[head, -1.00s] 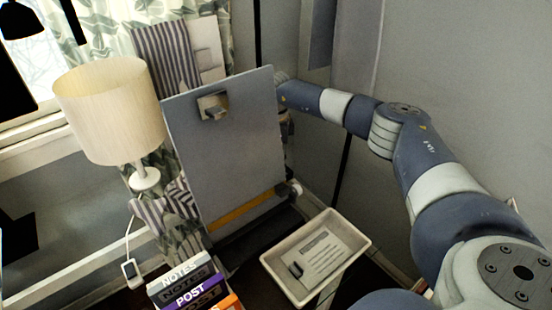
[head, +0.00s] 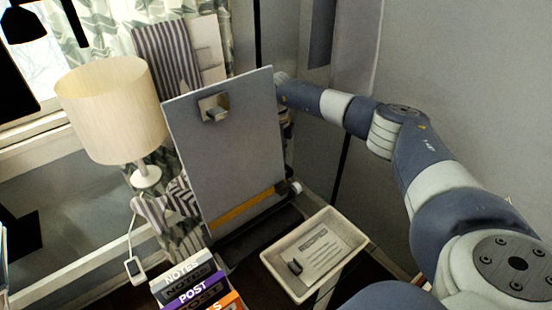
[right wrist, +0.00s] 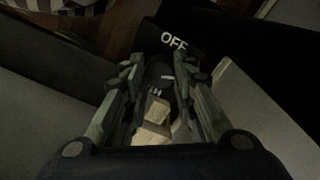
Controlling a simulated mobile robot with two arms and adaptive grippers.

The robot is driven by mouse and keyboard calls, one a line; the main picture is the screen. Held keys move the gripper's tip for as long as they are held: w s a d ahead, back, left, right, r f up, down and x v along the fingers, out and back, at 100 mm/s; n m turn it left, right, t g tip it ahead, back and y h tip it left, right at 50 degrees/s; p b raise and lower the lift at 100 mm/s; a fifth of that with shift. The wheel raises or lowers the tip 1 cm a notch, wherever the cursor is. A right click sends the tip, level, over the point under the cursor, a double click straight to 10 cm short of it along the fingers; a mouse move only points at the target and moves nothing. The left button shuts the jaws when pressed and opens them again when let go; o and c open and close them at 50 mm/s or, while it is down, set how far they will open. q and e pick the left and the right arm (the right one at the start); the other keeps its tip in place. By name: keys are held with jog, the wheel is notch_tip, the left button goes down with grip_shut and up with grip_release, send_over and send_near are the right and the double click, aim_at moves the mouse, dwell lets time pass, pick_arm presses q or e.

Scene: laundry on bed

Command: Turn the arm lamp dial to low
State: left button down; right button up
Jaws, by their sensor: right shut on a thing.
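In the right wrist view, my right gripper (right wrist: 159,76) is shut on a dark round dial (right wrist: 160,69), with one finger on each side of it. A pale mark shows on the dial's face. A white "OFF" label (right wrist: 174,42) is on the dark surface just beyond the dial. Part of another label (right wrist: 154,91) shows between the fingers, too dim to read fully. In the head view, my right arm reaches behind an upright grey board (head: 228,155), which hides the gripper and the dial. My left gripper is in neither view.
A cream-shaded table lamp (head: 113,108) stands left of the board. A pale tray (head: 352,239) with a printed card lies in front to the right. Several stacked books (head: 188,292) are at the bottom. A grey wall (head: 470,90) is behind my right arm.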

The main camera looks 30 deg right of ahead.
jog(key=o, duration=1.1)
jog(key=shift+c, duration=0.2)
notch_tip(320, 180, up, 12)
jog(key=shift+w+d, duration=0.1)
